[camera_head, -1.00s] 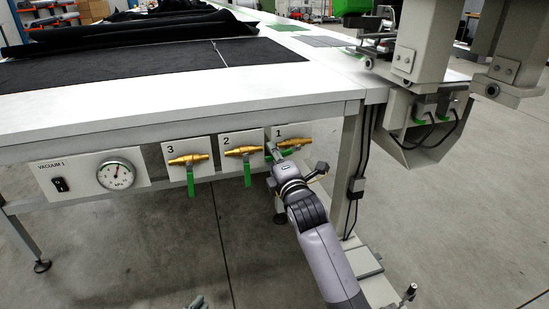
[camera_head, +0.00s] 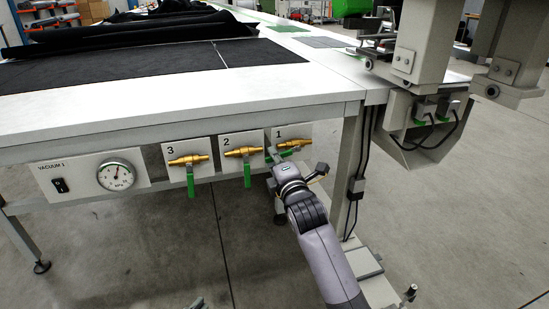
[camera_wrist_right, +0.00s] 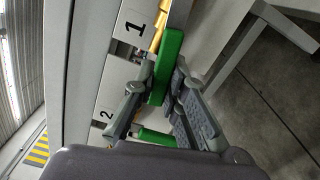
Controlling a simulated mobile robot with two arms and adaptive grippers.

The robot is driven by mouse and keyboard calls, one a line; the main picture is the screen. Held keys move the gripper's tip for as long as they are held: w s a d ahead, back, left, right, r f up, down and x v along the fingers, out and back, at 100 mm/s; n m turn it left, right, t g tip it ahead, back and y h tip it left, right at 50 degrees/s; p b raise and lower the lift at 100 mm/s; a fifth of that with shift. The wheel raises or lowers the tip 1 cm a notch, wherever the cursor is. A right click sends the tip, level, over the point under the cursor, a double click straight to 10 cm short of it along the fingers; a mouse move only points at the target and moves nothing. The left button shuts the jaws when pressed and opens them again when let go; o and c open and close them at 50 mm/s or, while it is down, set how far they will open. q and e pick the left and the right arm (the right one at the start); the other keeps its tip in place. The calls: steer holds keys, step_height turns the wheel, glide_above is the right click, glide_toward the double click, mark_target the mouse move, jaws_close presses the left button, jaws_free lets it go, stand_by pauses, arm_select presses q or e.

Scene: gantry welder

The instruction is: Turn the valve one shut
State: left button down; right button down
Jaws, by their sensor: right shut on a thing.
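Valve one is the brass valve (camera_head: 294,144) on the plate marked 1, at the right end of the row under the table edge. Its green lever shows clearly in the right wrist view (camera_wrist_right: 172,65), slanting away from the brass body. My right gripper (camera_head: 273,158) is at this lever, partly hiding it in the head view. In the right wrist view my right gripper (camera_wrist_right: 160,88) has a finger on each side of the green lever and is shut on it. My left gripper is not in view.
Valve two (camera_head: 243,152) and valve three (camera_head: 189,160) sit to the left, their green levers hanging down. Valve two's lever (camera_wrist_right: 155,137) is close to my gripper. A pressure gauge (camera_head: 116,175) is farther left. A table leg (camera_head: 347,170) with cables stands right of valve one.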

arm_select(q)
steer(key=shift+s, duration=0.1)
arm_select(e)
steer(key=shift+f, duration=0.1)
